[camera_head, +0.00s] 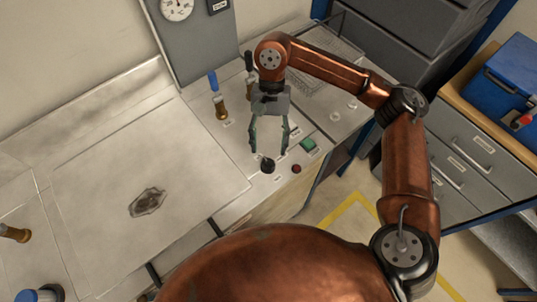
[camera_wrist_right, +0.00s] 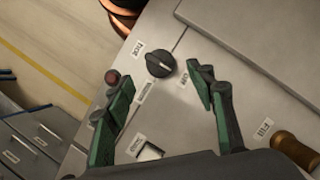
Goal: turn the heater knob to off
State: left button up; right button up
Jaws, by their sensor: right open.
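The heater knob, taken to be the round black knob (camera_head: 267,166), sits on the front strip of the grey metal bench. In the right wrist view the knob (camera_wrist_right: 160,63) has a pale pointer line on its face and small labels around it. My right gripper (camera_head: 269,150) is open with two green fingers pointing down toward the knob. In the wrist view the fingertips (camera_wrist_right: 153,72) show on either side of the knob, apart from it. Nothing is between the fingers that I can see held. My left gripper is not in view.
A red button (camera_head: 296,169) and a green switch (camera_head: 308,144) are right of the knob. A gauge (camera_head: 177,8) is on the back panel. The flat bench top (camera_head: 95,160) at left is mostly clear.

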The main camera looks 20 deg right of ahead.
jog(key=v, duration=0.6)
jog(key=shift+r, duration=0.1)
dwell(0.3)
